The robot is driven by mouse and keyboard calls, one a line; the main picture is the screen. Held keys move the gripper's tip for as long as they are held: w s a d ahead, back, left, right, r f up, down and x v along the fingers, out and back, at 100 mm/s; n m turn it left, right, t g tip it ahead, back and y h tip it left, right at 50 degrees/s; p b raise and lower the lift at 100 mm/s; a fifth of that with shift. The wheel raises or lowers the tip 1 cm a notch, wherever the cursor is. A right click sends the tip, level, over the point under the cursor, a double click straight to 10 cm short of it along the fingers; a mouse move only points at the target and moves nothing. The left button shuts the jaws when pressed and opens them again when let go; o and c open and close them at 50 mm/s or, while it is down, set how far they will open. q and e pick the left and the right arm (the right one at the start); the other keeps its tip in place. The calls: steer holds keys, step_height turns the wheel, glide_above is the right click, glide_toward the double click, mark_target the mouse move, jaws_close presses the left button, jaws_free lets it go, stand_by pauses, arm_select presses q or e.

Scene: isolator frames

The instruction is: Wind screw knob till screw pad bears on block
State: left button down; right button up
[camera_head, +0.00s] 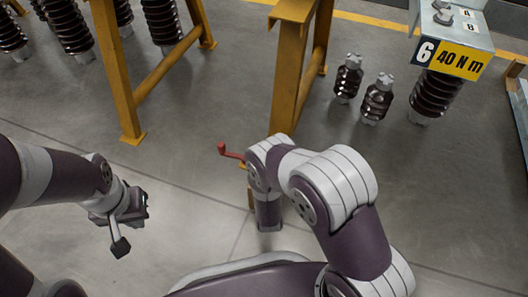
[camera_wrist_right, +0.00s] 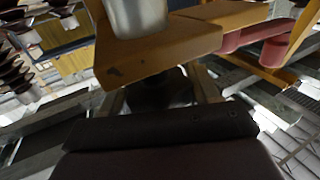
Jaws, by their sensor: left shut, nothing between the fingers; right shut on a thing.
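My left gripper (camera_head: 121,247) is shut and empty over bare floor at the left of the head view. My right arm reaches in at the middle, and its lower end hides its gripper and most of what it holds. A red handle (camera_head: 222,149) sticks out left of that arm. In the right wrist view, the dark body of my right gripper (camera_wrist_right: 158,127) fills the lower middle. Just beyond it is a dark part (camera_wrist_right: 165,88), apparently the screw knob, mostly hidden. A yellow plate (camera_wrist_right: 165,57) and a grey cylinder (camera_wrist_right: 135,14) are above. I cannot make out the screw pad or block.
Yellow stand legs (camera_head: 119,70) and (camera_head: 288,75) rise behind the arms. Dark ribbed insulators (camera_head: 347,78) stand on the floor at the back. A grey block with a "6 40 N m" label (camera_head: 455,58) is at upper right. The floor at left centre is clear.

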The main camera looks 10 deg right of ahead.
steer(key=m+g+h, duration=0.1)
steer(key=m+h, duration=0.1)
steer(key=h, duration=0.2)
steer(key=shift+s+d+f+m, duration=0.1)
steer(key=shift+m, duration=0.3)
steer(key=shift+d+m+g+h, duration=0.15)
steer(key=shift+m+g+h, duration=0.65)
steer(key=shift+h, duration=0.3)
steer(key=m+g+h, duration=0.1)
steer(key=m+g+h+b, duration=0.1)
steer(key=m+g+h, duration=0.1)
steer(key=h, duration=0.1)
steer(key=shift+s+d+f+g+b, duration=0.1)
steer(key=shift+s+d+g+b, duration=0.15)
steer(key=shift+g+b, duration=0.1)
steer(key=shift+s+d+m+g+h+b, duration=0.15)
steer(key=shift+m+g+h+b, duration=0.4)
steer(key=shift+m+g+h, duration=0.6)
steer(key=shift+m+g, duration=0.35)
steer(key=shift+g, duration=0.25)
steer(key=o, duration=1)
steer(key=shift+c, duration=0.2)
